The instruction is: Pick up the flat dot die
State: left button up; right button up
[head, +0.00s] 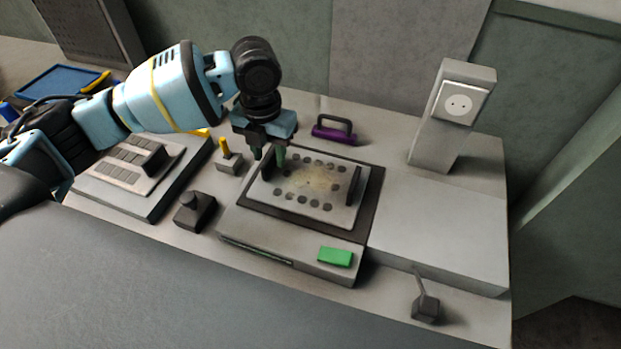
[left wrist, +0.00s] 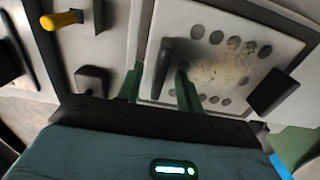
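The flat dot die (head: 312,208) is a pale, stained plate with a ring of dark dots, lying in a dark frame on a grey press block. It has a dark upright grip at each end, left (head: 268,166) and right (head: 353,187). My left gripper (head: 270,157) points down at the die's left grip. In the left wrist view the die (left wrist: 220,75) shows its left grip (left wrist: 164,65) between my green fingertips (left wrist: 158,85), with gaps visible. The fingers are open; whether either touches the grip I cannot tell. My right gripper is not in view.
A slotted plate (head: 125,165) with a dark grip lies on the left block. A yellow-topped peg (head: 225,148), dark knob block (head: 195,210), purple handled piece (head: 333,134) and green block (head: 335,257) stand around the press. A socket post (head: 440,130) rises at the right.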

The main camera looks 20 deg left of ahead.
pick_arm(q)
jog(key=shift+f, duration=1.1)
grip_shut()
jog(key=shift+r, duration=0.15)
dwell(0.4)
